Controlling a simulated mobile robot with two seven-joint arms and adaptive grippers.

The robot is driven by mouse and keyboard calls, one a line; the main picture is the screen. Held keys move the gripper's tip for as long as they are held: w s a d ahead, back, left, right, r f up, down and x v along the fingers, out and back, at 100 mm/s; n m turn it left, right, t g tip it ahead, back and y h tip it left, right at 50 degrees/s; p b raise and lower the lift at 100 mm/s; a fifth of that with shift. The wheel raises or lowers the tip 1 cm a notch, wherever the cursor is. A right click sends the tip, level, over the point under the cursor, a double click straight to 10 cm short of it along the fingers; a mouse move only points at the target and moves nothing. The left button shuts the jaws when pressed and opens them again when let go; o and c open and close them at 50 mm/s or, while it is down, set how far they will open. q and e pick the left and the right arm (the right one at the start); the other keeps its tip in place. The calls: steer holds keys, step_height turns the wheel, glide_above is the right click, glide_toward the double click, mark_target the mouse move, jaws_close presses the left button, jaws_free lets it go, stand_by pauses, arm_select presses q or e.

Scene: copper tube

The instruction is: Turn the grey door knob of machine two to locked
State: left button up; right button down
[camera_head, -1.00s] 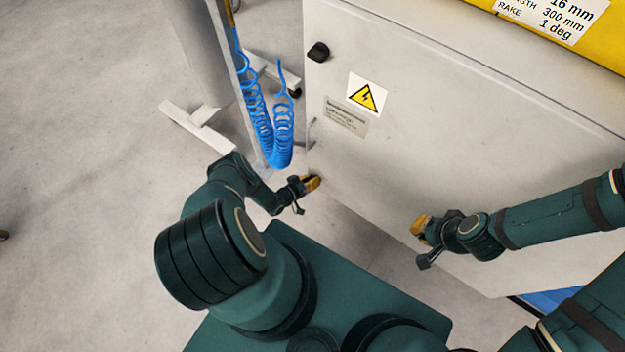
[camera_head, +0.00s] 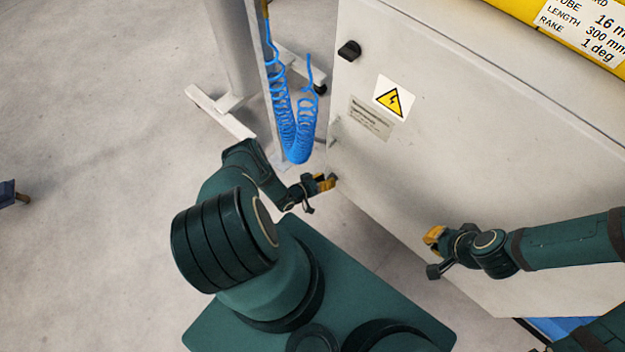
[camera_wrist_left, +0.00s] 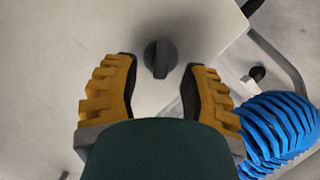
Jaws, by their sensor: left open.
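The dark grey door knob (camera_head: 349,50) sits near the upper left corner of the pale cabinet door (camera_head: 470,170) of the machine. In the left wrist view the knob (camera_wrist_left: 160,58) appears ahead of the gap between the fingertips, its grip bar roughly upright in the picture. My left gripper (camera_head: 326,183) has yellow fingers and is beside the door's left edge, well below the knob in the head picture. In the wrist view the left gripper (camera_wrist_left: 160,85) is open and empty, apart from the knob. My right gripper (camera_head: 434,238) is in front of the door; its jaw opening is unclear.
A blue coiled hose (camera_head: 297,130) hangs beside the door's left edge, close to my left gripper. A pale post with a footed base (camera_head: 220,110) stands behind it. The door carries a yellow warning sign (camera_head: 394,98) and a small label (camera_head: 370,118).

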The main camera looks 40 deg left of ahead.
arm_select(q)
steer(key=v, duration=1)
steer(key=shift+s, duration=0.1)
